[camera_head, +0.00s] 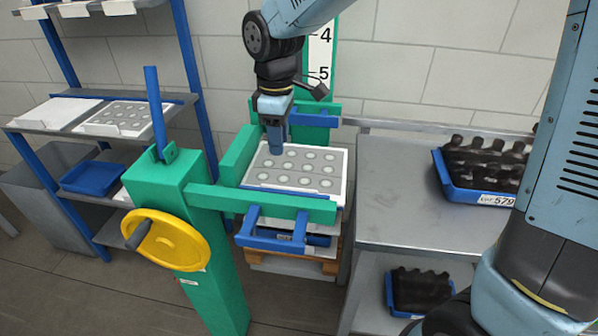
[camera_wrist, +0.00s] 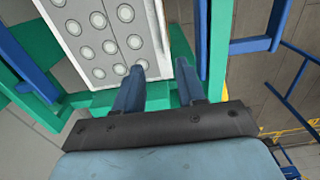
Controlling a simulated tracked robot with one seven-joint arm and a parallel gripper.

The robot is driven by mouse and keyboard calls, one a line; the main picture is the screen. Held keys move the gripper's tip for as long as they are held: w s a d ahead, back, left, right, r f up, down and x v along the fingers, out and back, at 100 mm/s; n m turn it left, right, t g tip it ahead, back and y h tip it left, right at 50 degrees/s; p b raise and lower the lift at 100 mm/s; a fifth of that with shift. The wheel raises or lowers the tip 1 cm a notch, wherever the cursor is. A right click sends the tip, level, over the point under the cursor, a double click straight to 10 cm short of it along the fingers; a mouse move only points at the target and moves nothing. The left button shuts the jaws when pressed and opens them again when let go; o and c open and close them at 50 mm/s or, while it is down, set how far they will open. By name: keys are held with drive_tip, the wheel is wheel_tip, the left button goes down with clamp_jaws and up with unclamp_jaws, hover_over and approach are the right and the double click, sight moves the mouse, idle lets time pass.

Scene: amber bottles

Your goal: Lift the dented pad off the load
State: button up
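The dented pad (camera_head: 265,178) is a white slab with rows of round grey dents. It lies level on top of the load inside the green frame; its blue-edged front and part of a blue crate (camera_head: 318,240) show below. My gripper (camera_head: 276,150) points down at the pad's far left part in the head view. In the wrist view the two blue fingers (camera_wrist: 160,66) are apart. One overlaps the pad's corner (camera_wrist: 152,12) and the other is beyond its edge, so the edge runs between them in the picture. I cannot tell whether either finger touches it.
Green frame bars (camera_head: 262,201) and a post with a yellow handwheel (camera_head: 166,240) stand close around the pad. A metal table (camera_head: 395,205) at right bears a blue crate (camera_head: 458,190) of dark bottles. Shelves at left hold another dented pad (camera_head: 125,118) and a blue tray (camera_head: 92,178).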

hover_over(277, 186)
drive_tip(key=f, duration=0.8)
drive_tip(key=shift+w+d+f, duration=0.2)
drive_tip(key=shift+d+f, duration=0.1)
drive_tip(key=shift+s+a+f, duration=0.15)
drive_tip(key=shift+f, duration=1.2)
drive_tip(key=shift+s+a+f, duration=0.1)
drive_tip(key=shift+f, duration=1.25)
drive_tip(key=shift+c, duration=0.2)
clamp_jaws()
